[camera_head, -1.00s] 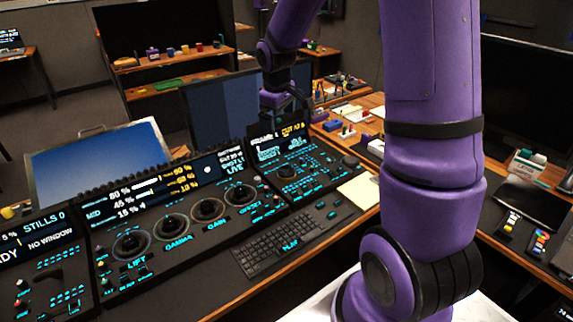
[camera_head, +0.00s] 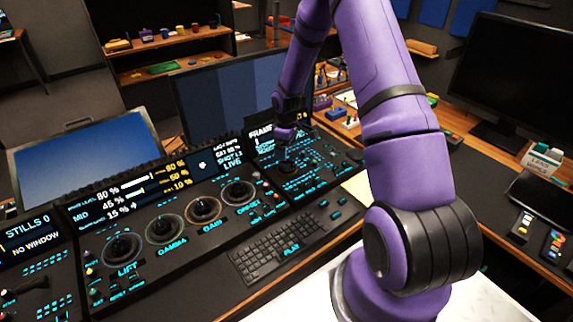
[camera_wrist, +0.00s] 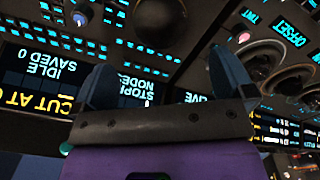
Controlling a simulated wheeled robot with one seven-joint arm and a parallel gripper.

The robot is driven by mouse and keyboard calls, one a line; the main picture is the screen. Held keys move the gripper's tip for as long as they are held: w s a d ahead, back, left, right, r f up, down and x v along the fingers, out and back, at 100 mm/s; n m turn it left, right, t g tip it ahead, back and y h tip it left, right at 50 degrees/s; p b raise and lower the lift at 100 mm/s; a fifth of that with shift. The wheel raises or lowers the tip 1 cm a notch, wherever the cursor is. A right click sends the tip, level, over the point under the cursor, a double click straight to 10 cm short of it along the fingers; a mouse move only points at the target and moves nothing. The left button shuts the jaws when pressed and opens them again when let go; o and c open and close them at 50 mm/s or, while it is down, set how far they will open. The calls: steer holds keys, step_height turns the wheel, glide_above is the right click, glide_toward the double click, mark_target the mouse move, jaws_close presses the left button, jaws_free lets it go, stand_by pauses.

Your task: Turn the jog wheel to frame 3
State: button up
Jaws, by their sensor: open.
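The jog wheel (camera_head: 287,167) is a dark round knob on the right-hand section of the console, partly hidden by my gripper. In the wrist view, a dark round knob that looks like the jog wheel (camera_wrist: 160,17) shows at the top, beyond and between the fingers. My gripper (camera_head: 285,152) points down just above the wheel. In the wrist view its two dark fingers (camera_wrist: 165,80) are apart with nothing between them. I cannot tell whether they touch the wheel.
Trackballs with rings (camera_head: 204,209) stand in a row to the left of the wheel. A keyboard (camera_head: 275,247) lies in front. A large dark monitor (camera_head: 222,98) stands behind the console. Small lit buttons (camera_head: 325,160) surround the wheel closely.

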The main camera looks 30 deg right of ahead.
mark_target(286, 165)
step_height(286, 165, down, 9)
steer(key=shift+r, duration=0.1)
stand_by(0.4)
steer(key=c, duration=0.9)
